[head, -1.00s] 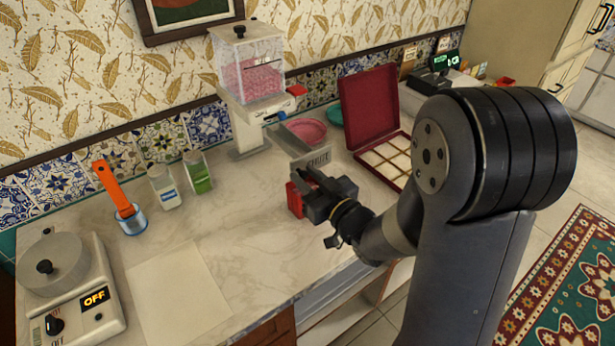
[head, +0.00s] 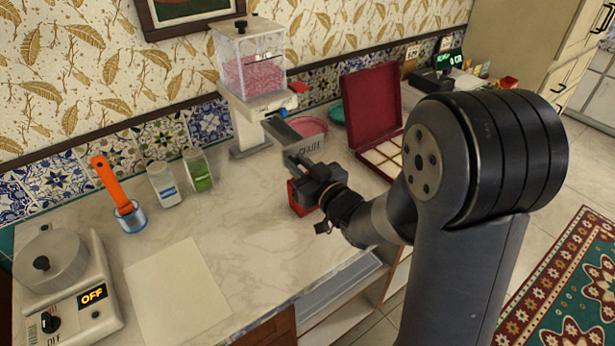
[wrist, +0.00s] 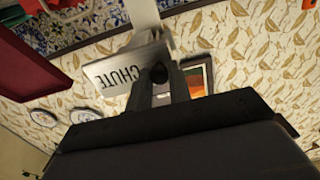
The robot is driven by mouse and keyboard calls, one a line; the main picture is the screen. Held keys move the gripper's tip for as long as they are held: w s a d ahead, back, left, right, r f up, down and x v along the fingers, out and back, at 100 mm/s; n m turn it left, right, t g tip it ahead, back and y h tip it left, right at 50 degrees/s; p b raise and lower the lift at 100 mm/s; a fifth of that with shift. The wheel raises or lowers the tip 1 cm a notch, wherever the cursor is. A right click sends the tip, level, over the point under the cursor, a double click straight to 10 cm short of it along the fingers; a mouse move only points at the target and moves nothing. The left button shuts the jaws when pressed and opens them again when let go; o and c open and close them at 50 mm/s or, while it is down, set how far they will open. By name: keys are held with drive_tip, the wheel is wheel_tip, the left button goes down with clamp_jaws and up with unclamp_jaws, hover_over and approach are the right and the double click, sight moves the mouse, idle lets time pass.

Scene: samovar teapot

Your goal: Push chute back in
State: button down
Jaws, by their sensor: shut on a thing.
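The chute (head: 309,146) is a grey tray with a plate lettered CHUTE on its front. It sticks out from the white dispenser (head: 247,128), which has a clear bin of pink pieces on top. My gripper (head: 296,160) is at the chute's front end, shut on it. In the wrist view the CHUTE plate (wrist: 125,75) appears upside down, with my gripper's fingers (wrist: 160,78) on its edge. The fingers and their hold partly hide the chute's near end.
A pink bowl (head: 308,127) stands behind the chute, and an open dark red box (head: 371,102) is to the right. A red block (head: 299,197) is below my gripper. Two jars (head: 163,185) stand left.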

drive_tip(key=b+x, duration=0.3)
drive_tip(key=x, duration=0.8)
drive_tip(key=shift+w, duration=0.15)
drive_tip(key=shift+a+r, duration=0.1)
drive_tip(key=shift+a, duration=0.05)
drive_tip(key=c, duration=1.7)
unclamp_jaws()
drive_tip(key=shift+o, duration=0.8)
drive_tip(key=shift+w+a, duration=0.15)
drive_tip(key=shift+o, duration=1.1)
drive_tip(key=b+v, duration=0.2)
drive_tip(key=v, duration=0.9)
